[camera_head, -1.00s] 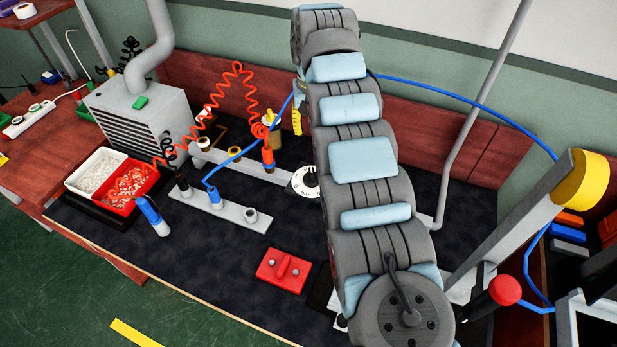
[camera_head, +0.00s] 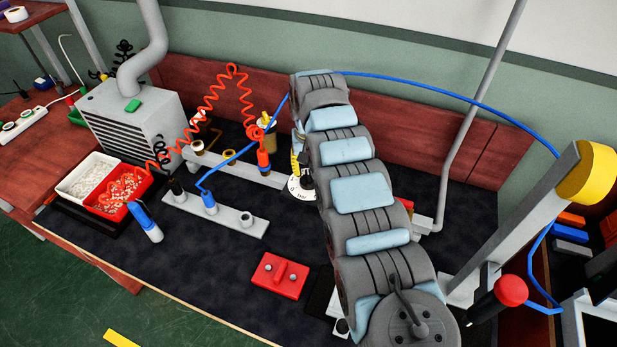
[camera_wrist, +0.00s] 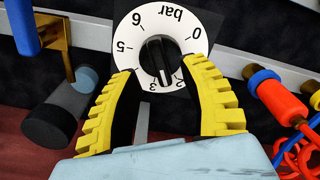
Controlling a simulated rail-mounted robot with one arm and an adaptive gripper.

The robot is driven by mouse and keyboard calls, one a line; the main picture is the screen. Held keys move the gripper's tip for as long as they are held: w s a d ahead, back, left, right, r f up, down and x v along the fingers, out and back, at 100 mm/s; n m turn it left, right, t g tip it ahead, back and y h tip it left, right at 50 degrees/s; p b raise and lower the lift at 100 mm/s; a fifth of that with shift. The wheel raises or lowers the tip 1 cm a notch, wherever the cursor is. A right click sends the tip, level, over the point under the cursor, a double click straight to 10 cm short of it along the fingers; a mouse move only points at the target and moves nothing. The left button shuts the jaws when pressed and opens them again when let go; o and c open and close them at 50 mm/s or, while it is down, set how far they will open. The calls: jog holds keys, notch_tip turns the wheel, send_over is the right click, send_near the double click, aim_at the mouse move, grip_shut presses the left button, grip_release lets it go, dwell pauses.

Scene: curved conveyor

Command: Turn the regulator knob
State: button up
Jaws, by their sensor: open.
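The regulator knob (camera_wrist: 158,60) is black and sits on a round white dial (camera_wrist: 140,24) marked "bar" with numbers, upside down in the wrist view. Its pale mark points at the part between 2 and 3. My gripper (camera_wrist: 160,72) is open, with one yellow ribbed finger on each side of the knob. The tips overlap the dial's edge in the picture; I cannot tell whether they touch anything. In the head view the dial (camera_head: 298,194) is partly hidden by my gripper and arm.
A blue hose and a red coiled hose (camera_head: 245,105) hang near the dial. A grey rail (camera_head: 220,215) with fittings lies left of it. A red block (camera_head: 279,275) lies in front, and a grey box (camera_head: 130,125) stands at the back left.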

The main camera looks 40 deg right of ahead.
aim_at(309, 176)
jog(key=shift+f+b, duration=0.3)
jog(key=shift+f, duration=1.25)
grip_shut()
